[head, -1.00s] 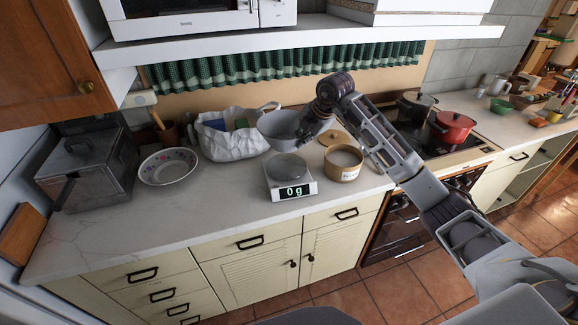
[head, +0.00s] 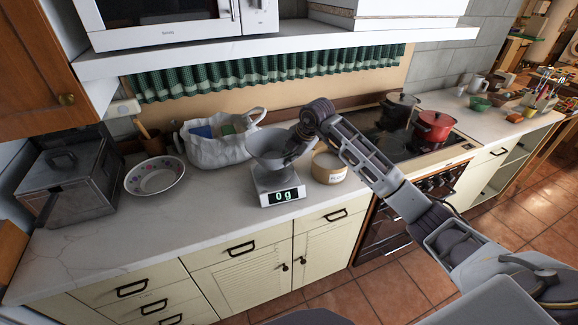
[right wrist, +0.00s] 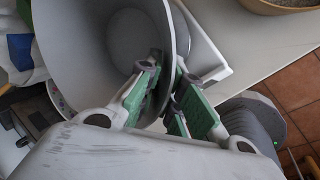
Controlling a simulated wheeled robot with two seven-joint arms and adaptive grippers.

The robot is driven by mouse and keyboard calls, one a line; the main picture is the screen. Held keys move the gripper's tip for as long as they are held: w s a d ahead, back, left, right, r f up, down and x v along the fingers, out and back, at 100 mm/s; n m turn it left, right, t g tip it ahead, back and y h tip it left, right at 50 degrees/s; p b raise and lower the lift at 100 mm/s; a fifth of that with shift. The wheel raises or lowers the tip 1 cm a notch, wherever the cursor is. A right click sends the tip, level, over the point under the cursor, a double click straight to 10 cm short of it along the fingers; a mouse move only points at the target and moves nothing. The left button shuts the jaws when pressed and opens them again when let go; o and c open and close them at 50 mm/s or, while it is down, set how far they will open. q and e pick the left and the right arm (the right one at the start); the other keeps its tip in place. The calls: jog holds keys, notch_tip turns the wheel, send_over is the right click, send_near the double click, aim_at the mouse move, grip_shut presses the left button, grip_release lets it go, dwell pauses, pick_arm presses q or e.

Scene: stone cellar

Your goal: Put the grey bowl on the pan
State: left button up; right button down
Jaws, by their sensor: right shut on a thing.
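The grey bowl (head: 264,146) is held upright above the white kitchen scale (head: 264,188), whose display reads 0 g. The scale's round pan is mostly hidden under the bowl in the head view. In the right wrist view a part of the grey pan (right wrist: 200,50) shows past the rim of the bowl (right wrist: 85,50). My right gripper (head: 297,145) is shut on the right side of the bowl's wall, one finger inside and one outside, as the right wrist view (right wrist: 165,95) shows. My left gripper is out of view.
A round canister (head: 329,168) stands close right of the scale. A white bag (head: 215,150) is behind to the left, with a patterned bowl (head: 155,176) and a metal box (head: 70,178) farther left. A red pot (head: 433,126) stands on the stove. The front counter at left is clear.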

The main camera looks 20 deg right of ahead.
jog(key=shift+f, duration=0.3)
jog(key=shift+f+p, duration=0.35)
jog(key=shift+f, duration=1.5)
jog(key=shift+f, duration=0.15)
jog(key=c, duration=1.6)
grip_release()
jog(key=shift+o, duration=0.2)
jog(key=b+v, duration=0.1)
jog(key=v, duration=1.1)
jog(key=shift+b, duration=0.3)
